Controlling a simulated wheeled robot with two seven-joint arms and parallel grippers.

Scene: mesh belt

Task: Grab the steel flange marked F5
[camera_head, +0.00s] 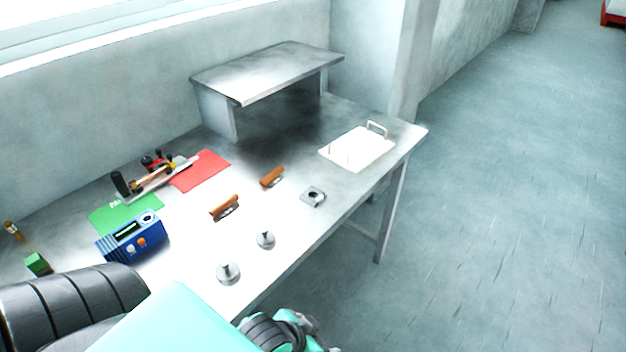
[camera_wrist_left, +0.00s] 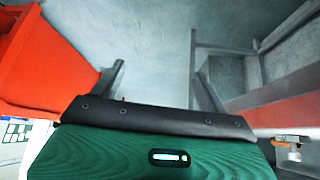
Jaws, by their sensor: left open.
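Three small steel pieces lie on the workbench in the head view. Two are round with a raised stub: the nearer one (camera_head: 228,273) and one slightly beyond it (camera_head: 265,240). The third is a squarish steel piece (camera_head: 313,196) with a dark centre, near the bench's right edge. I cannot read any marking on them, so I cannot tell which is F5. My left gripper (camera_wrist_left: 160,85) is open and empty in the left wrist view, with grey floor between its fingers and no flange visible there. My right gripper is not visible.
The metal workbench (camera_head: 190,262) also holds a blue device (camera_head: 130,236), two brown-handled tools, a green mat (camera_head: 104,217), a red mat (camera_head: 201,170) and a white tray (camera_head: 352,153). A raised shelf (camera_head: 266,70) stands at the back.

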